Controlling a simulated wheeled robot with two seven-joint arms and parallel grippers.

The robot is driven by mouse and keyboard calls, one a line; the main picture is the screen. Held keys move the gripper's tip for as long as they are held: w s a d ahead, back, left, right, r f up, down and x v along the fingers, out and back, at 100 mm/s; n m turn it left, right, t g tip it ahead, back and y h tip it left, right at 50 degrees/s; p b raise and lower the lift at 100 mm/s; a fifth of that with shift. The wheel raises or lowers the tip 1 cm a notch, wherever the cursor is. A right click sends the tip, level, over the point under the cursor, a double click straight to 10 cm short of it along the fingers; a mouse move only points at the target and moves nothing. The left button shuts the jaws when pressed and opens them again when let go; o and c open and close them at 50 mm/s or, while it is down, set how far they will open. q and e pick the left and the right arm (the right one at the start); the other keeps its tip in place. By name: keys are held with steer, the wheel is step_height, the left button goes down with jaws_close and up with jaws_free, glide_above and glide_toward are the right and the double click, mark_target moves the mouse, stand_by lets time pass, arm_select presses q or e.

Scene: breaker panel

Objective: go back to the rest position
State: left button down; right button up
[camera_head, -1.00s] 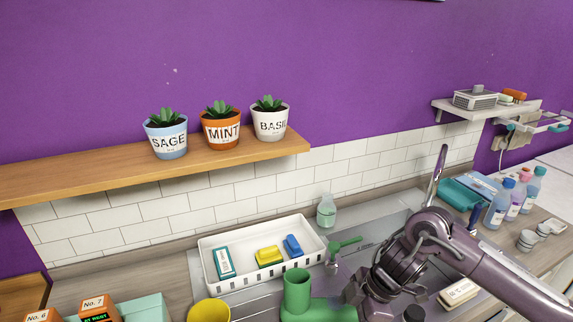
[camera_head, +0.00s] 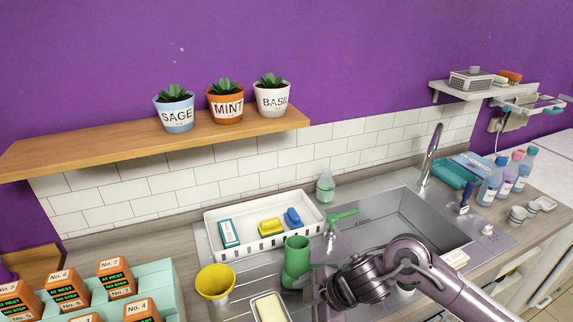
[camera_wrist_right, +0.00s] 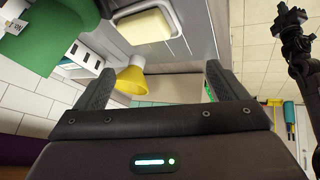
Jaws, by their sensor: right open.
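My right arm comes in from the right in the head view, over the front of the sink. My right gripper shows in the wrist view (camera_wrist_right: 157,88), its two fingers apart with nothing held between them. In the head view its dark end is beside the green mug (camera_head: 297,262), partly overlapping it; I cannot tell whether they touch. In the wrist view a yellow cup (camera_wrist_right: 132,76) shows beyond the fingers. A dark gripper-like end, apparently my left gripper (camera_wrist_right: 293,22), is at the wrist view's upper right; its jaws are unclear.
A white rack (camera_head: 265,243) with sponges stands behind the mug. The sink (camera_head: 385,225) has a tall faucet (camera_head: 431,160). A cream block in a dish (camera_head: 270,307) is at the front. Orange boxes (camera_head: 117,277) stand front left. Potted herbs line the wooden shelf (camera_head: 150,148). Bottles (camera_head: 491,185) stand at right.

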steer(key=s+a+r+m+t, duration=0.1)
steer(key=a+r+m+t, duration=0.2)
steer(key=a+m+t, duration=0.15)
steer(key=s+d+f+m+g+h, duration=0.25)
steer(key=s+d+m, duration=0.35)
steer(key=s+d, duration=0.3)
steer(key=s+d+f+m+g+h, duration=0.15)
steer(key=s+d+m+h, duration=0.4)
steer(key=d, duration=0.65)
step_height(320, 180, down, 36)
steer(key=s+y+b, duration=0.1)
steer(key=s+b, duration=0.1)
steer(key=b, duration=0.3)
arm_select(q)
step_height(320, 180, down, 9)
steer(key=b, duration=0.4)
steer(key=shift+s, duration=0.45)
arm_select(e)
steer(key=s+d+f+g, duration=0.2)
steer(key=s+d+f, duration=0.1)
steer(key=s+f, duration=1.6)
step_height(320, 180, down, 3)
steer(key=shift+s+r, duration=0.1)
steer(key=shift+s, duration=0.15)
